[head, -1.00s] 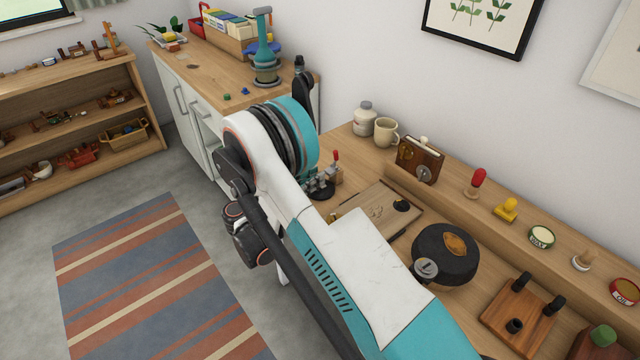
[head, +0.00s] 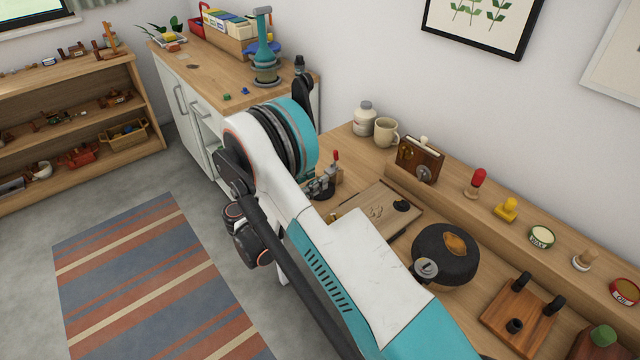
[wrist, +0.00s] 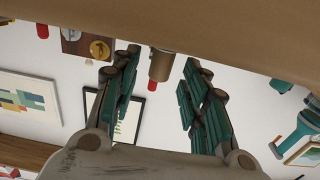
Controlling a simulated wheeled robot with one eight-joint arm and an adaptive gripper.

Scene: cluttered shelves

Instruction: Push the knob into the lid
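In the wrist view, which is upside down, my gripper (wrist: 161,57) is open, its two green-padded fingers well apart. A brownish cylinder (wrist: 160,66) with a red end (wrist: 152,85) shows between the fingers, with gaps on both sides; I cannot tell if it is near or behind them. Which parts are the knob and lid is unclear. In the head view, a flat tan panel (head: 362,213) carries a small black piece (head: 401,206). A round black body (head: 447,270) has a wood-coloured patch on top and a grey round piece (head: 426,268) at its edge. My arm hides the gripper there.
A red-handled fixture (head: 335,160) stands just beyond my arm. The back ledge holds a brown box with a metal disc (head: 418,160), a red-topped piece (head: 476,180), a yellow piece (head: 507,209) and tins. A wooden block with black posts (head: 520,312) stands at front right.

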